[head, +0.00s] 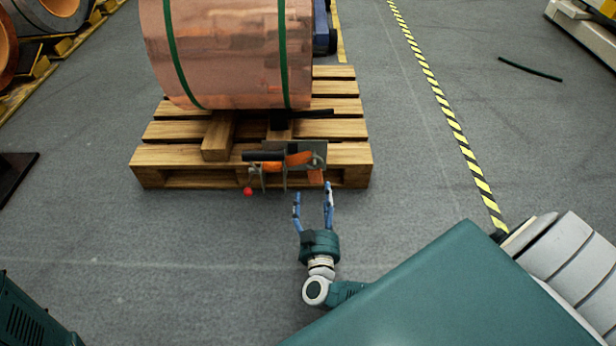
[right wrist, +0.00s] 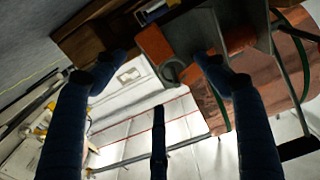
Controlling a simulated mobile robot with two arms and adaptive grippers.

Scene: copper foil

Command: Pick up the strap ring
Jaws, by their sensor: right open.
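A small grey ring (right wrist: 171,72), possibly the strap ring, shows in the right wrist view against an orange part. I cannot make out a separate ring in the head view. There, a tool cluster with orange and dark parts (head: 299,159) sits at the pallet's front edge. My right gripper (head: 312,192) is open and empty, just in front of that cluster and pointing at it. In the right wrist view its blue fingers (right wrist: 160,66) are spread, with the ring between the tips and beyond them. My left gripper is not in view.
A copper coil (head: 228,55) with green straps rests on a wooden pallet (head: 160,156). A red ball (head: 248,191) hangs at the pallet's front. A dark green strip (head: 530,69) lies on the floor, right of a yellow-black line (head: 441,101). Floor left of my right gripper is clear.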

